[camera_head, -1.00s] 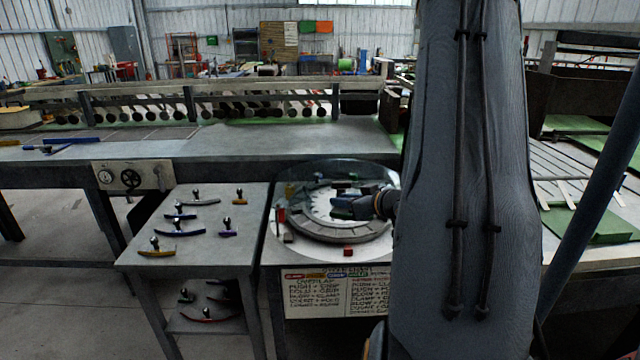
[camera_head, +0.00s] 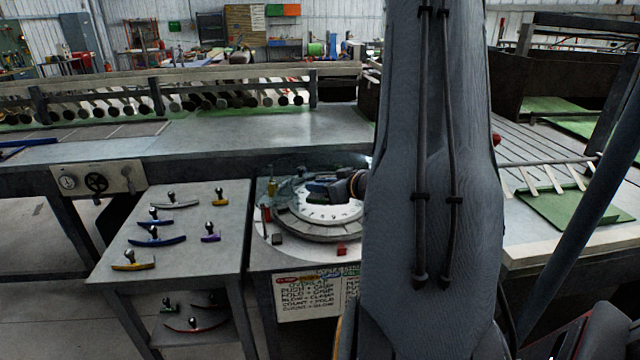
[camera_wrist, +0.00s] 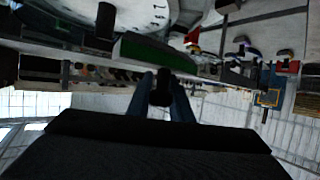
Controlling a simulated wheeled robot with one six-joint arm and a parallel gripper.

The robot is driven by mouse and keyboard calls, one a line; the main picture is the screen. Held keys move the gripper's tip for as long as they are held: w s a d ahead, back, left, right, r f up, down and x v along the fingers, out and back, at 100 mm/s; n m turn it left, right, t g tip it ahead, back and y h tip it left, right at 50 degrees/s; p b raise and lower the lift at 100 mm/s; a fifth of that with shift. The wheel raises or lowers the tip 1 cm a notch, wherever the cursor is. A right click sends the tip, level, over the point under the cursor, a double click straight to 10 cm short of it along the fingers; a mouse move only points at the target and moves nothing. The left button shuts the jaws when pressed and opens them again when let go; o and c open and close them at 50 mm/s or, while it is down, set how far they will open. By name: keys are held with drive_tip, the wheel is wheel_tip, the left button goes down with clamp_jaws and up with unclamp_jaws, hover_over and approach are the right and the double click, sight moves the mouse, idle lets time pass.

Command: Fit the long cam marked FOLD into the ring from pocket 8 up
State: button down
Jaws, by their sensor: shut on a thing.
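The ring (camera_head: 300,227) is a dark grey band around a white numbered dial (camera_head: 328,213) on the stand. The dial also shows in the wrist view (camera_wrist: 140,14). My gripper (camera_wrist: 161,90) is shut on a black knob (camera_wrist: 160,84) between its two bluish fingers. A long green bar, which looks like the cam on this knob (camera_wrist: 150,53), lies across just beyond the fingertips. In the head view, my gripper (camera_head: 322,190) is over the back part of the dial, apparently above it. The FOLD mark and the pocket numbers are unreadable, and my arm hides the ring's right side.
A side table (camera_head: 215,254) to the left holds several knobbed cams, including a long blue one (camera_head: 158,241) and a yellow one (camera_head: 133,266). More lie on its lower shelf. Small red (camera_head: 341,250) and dark blocks sit by the ring. A lettered sign (camera_head: 308,297) hangs below.

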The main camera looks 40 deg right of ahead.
drive_tip(key=shift+d+f+b, duration=0.1)
drive_tip(key=shift+f+b, duration=2.3)
drive_tip(key=shift+f, duration=2.4)
drive_tip(key=shift+f, duration=0.45)
drive_tip(key=c, duration=1.5)
unclamp_jaws()
drive_tip(key=b+v, duration=0.1)
drive_tip(key=v, duration=0.6)
drive_tip(key=shift+s+b, duration=0.2)
drive_tip(key=shift+b, duration=0.15)
drive_tip(key=shift+s+r+p, duration=0.2)
drive_tip(key=shift+r+p, duration=0.3)
drive_tip(key=shift+r, duration=0.15)
wheel_tip(320, 180, up, 6)
drive_tip(key=p, duration=0.6)
